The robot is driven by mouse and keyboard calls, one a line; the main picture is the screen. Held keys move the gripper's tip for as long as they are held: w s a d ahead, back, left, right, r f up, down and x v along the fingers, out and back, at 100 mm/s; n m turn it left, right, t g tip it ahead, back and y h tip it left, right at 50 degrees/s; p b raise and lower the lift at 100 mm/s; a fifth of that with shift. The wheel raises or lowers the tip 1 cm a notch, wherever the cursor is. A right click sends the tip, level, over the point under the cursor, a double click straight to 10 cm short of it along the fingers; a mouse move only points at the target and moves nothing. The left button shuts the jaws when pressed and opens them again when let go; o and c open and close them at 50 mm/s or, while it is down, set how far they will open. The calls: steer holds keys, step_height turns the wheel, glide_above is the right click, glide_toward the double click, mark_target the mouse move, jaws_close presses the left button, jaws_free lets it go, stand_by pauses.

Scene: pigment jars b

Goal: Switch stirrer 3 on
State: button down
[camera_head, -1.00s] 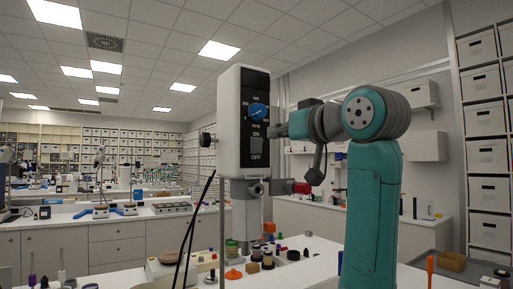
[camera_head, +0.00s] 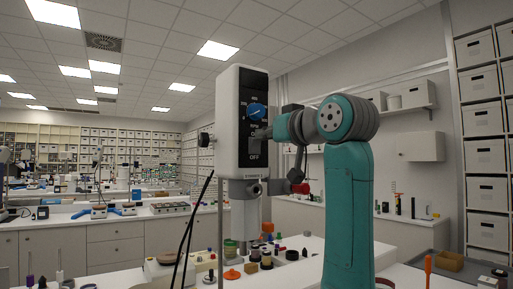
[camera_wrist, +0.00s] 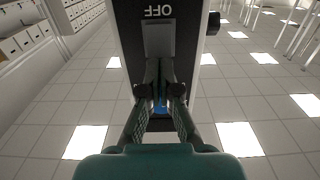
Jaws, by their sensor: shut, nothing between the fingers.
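A white overhead stirrer (camera_head: 229,130) with a black front panel stands in the middle of the head view. The panel has a blue dial (camera_head: 257,111), and below it a grey rocker switch (camera_head: 256,147) with OFF printed under it. The small label at the foot of the housing is too small to read. My gripper (camera_head: 264,133) is shut and empty at the panel, over the switch's upper part. In the wrist view, upside down, the fingertips (camera_wrist: 160,64) lie over the ON end of the switch (camera_wrist: 158,40). I cannot tell whether they touch. The dial (camera_wrist: 160,104) shows between the fingers.
Below the stirrer is a white bench with several small jars (camera_head: 267,262) and an orange lid (camera_head: 232,274). A black cable (camera_head: 192,225) hangs left of the stirrer. A shelf rack with boxes (camera_head: 487,155) stands at right.

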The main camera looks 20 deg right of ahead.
steer(key=shift+w+a, duration=0.15)
steer(key=shift+w, duration=0.35)
steer(key=shift+s, duration=0.15)
steer(key=v, duration=1.5)
steer(key=shift+s, duration=0.25)
